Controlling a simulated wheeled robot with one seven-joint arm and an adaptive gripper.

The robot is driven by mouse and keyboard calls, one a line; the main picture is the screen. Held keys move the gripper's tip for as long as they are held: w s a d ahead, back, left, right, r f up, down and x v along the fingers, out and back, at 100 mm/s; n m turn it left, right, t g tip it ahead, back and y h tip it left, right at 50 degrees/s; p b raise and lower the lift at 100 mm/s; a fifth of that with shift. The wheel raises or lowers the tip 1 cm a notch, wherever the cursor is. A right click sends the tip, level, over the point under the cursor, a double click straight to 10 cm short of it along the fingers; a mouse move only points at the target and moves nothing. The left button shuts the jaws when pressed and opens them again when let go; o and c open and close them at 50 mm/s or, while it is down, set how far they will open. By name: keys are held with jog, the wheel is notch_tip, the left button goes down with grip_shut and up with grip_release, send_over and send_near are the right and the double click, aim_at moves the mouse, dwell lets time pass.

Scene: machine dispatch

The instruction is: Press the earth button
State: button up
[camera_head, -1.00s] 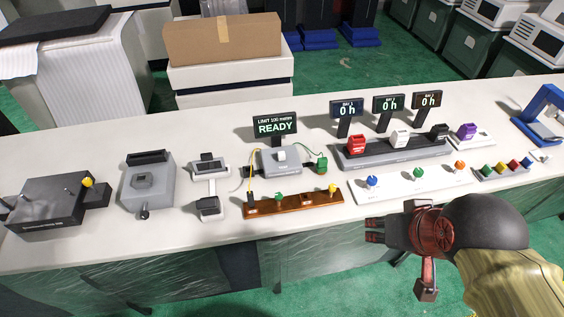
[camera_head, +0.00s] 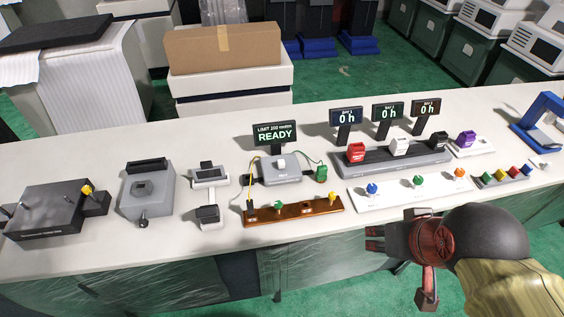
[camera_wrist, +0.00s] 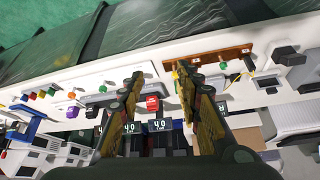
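No label reading "earth" is legible, so I cannot tell which control is the earth button. A white strip (camera_head: 395,200) on the bench carries a blue button (camera_head: 372,189), a green button (camera_head: 418,181) and an orange button (camera_head: 459,173). The green and orange buttons also show in the wrist view (camera_wrist: 103,89) (camera_wrist: 72,96). My gripper (camera_head: 372,239) is in front of the bench's near edge, on the near side of the strip. In the wrist view its fingers (camera_wrist: 158,74) are apart with nothing between them; the left finger hides part of the strip.
A grey tester (camera_head: 280,173) with a READY display (camera_head: 275,134) stands behind a brown terminal strip (camera_head: 300,210). Red, white and black blocks stand on a dark rack (camera_head: 380,164), with three screens behind. A row of several coloured buttons (camera_head: 503,176) and a blue frame (camera_head: 540,120) are at right.

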jog(key=c, duration=0.3)
grip_shut()
dwell(1.5)
